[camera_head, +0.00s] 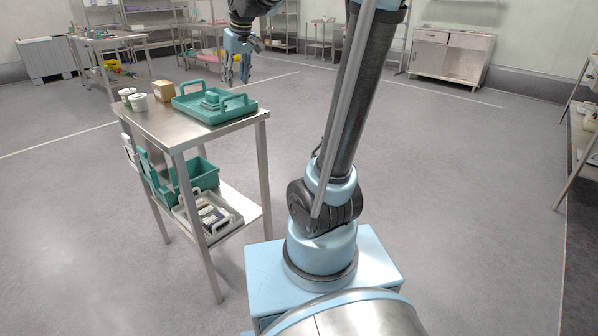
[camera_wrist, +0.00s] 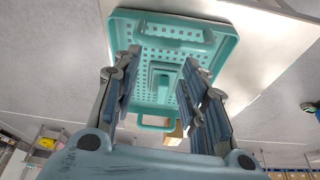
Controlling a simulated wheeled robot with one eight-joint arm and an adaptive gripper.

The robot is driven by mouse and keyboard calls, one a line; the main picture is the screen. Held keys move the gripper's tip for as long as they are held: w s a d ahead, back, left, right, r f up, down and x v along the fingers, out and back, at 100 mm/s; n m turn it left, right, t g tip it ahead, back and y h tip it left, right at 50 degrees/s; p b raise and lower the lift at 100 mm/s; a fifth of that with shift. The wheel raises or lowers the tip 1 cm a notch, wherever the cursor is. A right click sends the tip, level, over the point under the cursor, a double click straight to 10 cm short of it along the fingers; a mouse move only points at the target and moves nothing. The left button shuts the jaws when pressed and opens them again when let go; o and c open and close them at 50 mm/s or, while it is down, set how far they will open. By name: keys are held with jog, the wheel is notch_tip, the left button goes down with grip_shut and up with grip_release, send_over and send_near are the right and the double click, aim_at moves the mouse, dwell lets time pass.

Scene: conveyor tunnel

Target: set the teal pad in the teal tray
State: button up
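The teal tray (camera_head: 240,108) sits on the top of the steel table, with a raised handle at each end. The teal pad (camera_head: 212,100), a stepped block with a smaller top, rests inside the tray. In the wrist view the pad (camera_wrist: 163,82) lies on the perforated floor of the tray (camera_wrist: 222,45), near its middle. My gripper (camera_head: 238,72) hangs above and behind the tray in the head view. Its two fingers are apart and hold nothing. In the wrist view the gripper (camera_wrist: 158,75) has a finger on each side of the pad, with no visible contact.
The lower shelf holds a teal bin (camera_head: 203,172) and a grey tray (camera_head: 232,216) with items.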

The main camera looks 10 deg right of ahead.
jog(key=s+d+f+m, duration=0.1)
jog(key=s+d+f, duration=0.4)
jog(key=s+f, duration=0.3)
jog(key=s+d+f+m+h, duration=0.1)
jog(key=s+d+f, duration=0.4)
jog(key=s, duration=0.7)
jog(key=s+d+f+m+g+h, duration=0.1)
jog(key=s+d+f+m, duration=0.2)
jog(key=s+d+f, duration=0.3)
jog(key=s+f, duration=0.4)
jog(key=shift+s+f, duration=0.15)
jog(key=shift+f, duration=0.15)
jog(key=shift+w+f, duration=0.2)
jog(key=shift+w, duration=0.2)
jog(key=shift+c, duration=0.7)
jog(key=shift+a, duration=0.1)
